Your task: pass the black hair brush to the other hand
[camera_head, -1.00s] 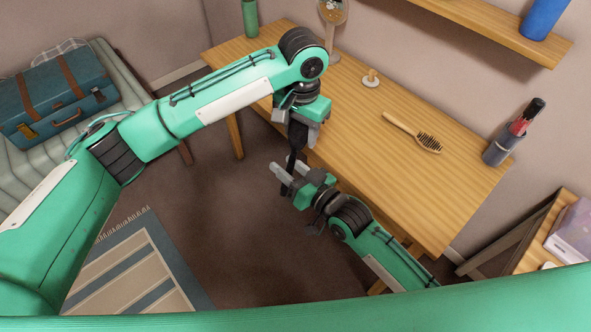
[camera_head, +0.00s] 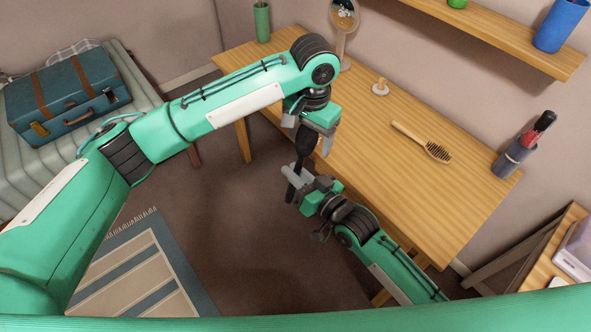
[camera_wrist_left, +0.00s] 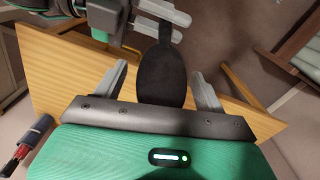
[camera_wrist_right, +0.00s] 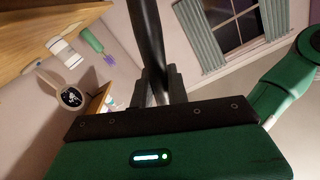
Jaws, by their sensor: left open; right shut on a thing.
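The black hair brush (camera_head: 304,146) hangs upright beside the table's front edge, between my two grippers. My right gripper (camera_head: 295,180) is shut on its handle below; the right wrist view shows the handle (camera_wrist_right: 147,35) between closed fingers (camera_wrist_right: 156,86). My left gripper (camera_head: 309,135) is above and open. In the left wrist view, the wide brush head (camera_wrist_left: 162,74) lies between the spread left fingers (camera_wrist_left: 159,86), with a visible gap on each side. My right fingers also show there at the top (camera_wrist_left: 165,20).
A wooden brush (camera_head: 437,152) lies on the table (camera_head: 405,190). A shelf (camera_head: 500,38) hangs above. Floor below the grippers is clear.

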